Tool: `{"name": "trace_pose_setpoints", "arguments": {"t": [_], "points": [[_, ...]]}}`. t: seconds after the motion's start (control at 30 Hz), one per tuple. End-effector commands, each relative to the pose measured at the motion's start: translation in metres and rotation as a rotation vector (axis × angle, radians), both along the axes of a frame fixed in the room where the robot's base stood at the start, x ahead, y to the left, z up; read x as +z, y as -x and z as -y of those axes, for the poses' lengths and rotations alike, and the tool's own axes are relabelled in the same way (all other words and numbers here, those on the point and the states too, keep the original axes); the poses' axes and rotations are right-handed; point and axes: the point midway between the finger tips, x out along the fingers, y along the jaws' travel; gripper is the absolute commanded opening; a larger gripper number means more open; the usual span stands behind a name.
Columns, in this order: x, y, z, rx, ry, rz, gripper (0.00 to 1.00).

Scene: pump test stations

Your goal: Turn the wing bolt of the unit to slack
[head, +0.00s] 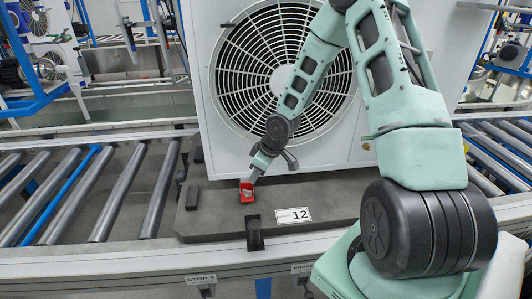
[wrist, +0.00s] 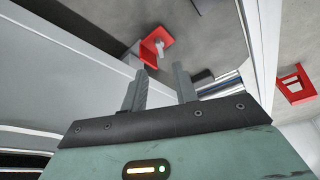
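The unit (head: 215,110) is a large white box with a round fan grille, standing on a dark grey pallet (head: 340,205). A red bracket (head: 245,195) sits low at the unit's front edge. In the wrist view, the red bracket (wrist: 148,55) holds a small light-grey wing bolt (wrist: 159,47). My gripper (head: 255,174) is just above the bracket in the head view. In the wrist view, my gripper (wrist: 160,70) has its two fingers apart with nothing between them. The bolt shows just beyond the fingertips; I cannot tell the remaining distance.
A second red bracket (wrist: 294,86) shows at the right in the wrist view. A black block (head: 255,233) stands at the pallet's front edge, beside a label reading 12 (head: 293,215). Roller conveyor (head: 110,195) runs left of the pallet. The unit's white wall is close behind my gripper.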

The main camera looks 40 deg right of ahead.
Motion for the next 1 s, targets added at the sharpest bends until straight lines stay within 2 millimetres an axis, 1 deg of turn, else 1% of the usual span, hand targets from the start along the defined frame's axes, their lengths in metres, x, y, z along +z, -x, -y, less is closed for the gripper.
{"name": "trace_pose_setpoints", "arguments": {"t": [0.03, 0.2, 0.3, 0.4, 0.57, 0.83, 0.87, 0.9, 0.93, 1.0], "points": [[0.016, 0.004, 0.004, -0.005, 0.0, 0.002, 0.29], [0.05, 0.017, 0.01, -0.004, 0.0, 0.001, 0.29], [0.065, 0.023, 0.013, -0.004, 0.0, 0.001, 0.29], [0.075, 0.027, 0.014, -0.003, -0.001, 0.001, 0.29], [0.081, 0.03, 0.015, -0.002, -0.001, 0.0, 0.29], [0.081, 0.03, 0.015, 0.0, 0.0, 0.0, 0.29], [0.081, 0.03, 0.015, -0.001, 0.0, 0.0, 0.37], [0.081, 0.03, 0.015, -0.002, -0.001, -0.002, 0.49], [0.08, 0.03, 0.015, -0.007, -0.002, -0.004, 0.53], [0.079, 0.032, 0.013, -0.033, -0.011, -0.016, 0.53]]}}
